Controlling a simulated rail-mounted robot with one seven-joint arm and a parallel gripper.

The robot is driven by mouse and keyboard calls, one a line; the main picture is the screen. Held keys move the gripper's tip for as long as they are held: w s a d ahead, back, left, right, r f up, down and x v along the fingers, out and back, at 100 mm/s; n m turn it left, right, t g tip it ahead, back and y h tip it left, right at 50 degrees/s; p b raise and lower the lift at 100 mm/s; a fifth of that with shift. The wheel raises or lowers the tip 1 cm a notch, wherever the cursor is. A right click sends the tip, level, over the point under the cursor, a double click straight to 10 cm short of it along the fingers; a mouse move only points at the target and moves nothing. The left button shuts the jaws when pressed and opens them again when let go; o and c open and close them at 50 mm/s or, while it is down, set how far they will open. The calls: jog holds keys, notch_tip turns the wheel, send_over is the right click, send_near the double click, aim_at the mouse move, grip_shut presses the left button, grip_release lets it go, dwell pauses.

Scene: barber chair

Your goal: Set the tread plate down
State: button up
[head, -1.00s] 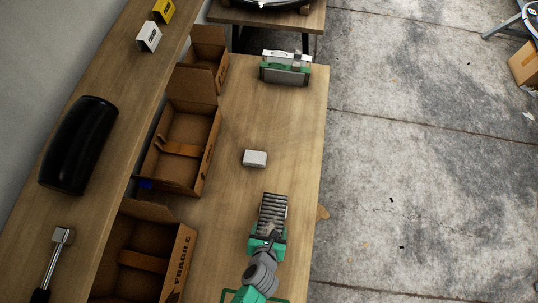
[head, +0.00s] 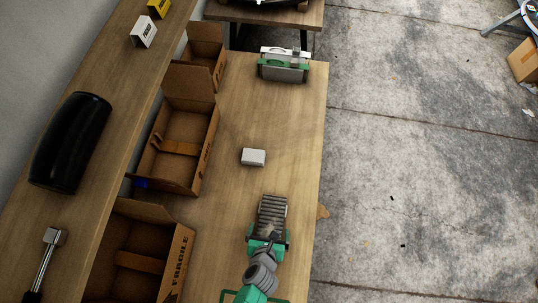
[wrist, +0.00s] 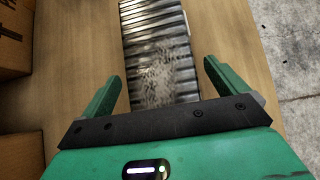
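The tread plate (head: 272,212) is a ribbed grey metal strip on the wooden bench, near its right edge. In the wrist view the tread plate (wrist: 160,50) runs away from me between my fingers, its near part worn and speckled. My gripper (head: 268,239) is green and stands over the plate's near end. In the wrist view my gripper (wrist: 162,78) is open, with one finger on each side of the plate. A clear gap shows at the right finger and a narrow one at the left. The plate seems to lie flat on the bench; its underside is hidden.
A small white box (head: 253,157) lies beyond the plate. Open cardboard boxes (head: 180,140) line the bench's left side. A green and grey case (head: 284,66) stands at the far end. A raised shelf (head: 100,150) with a black cylinder (head: 70,142) is at left.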

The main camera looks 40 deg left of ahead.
jog(key=p+v, duration=0.3)
jog(key=v, duration=0.9)
jog(key=shift+r, duration=0.5)
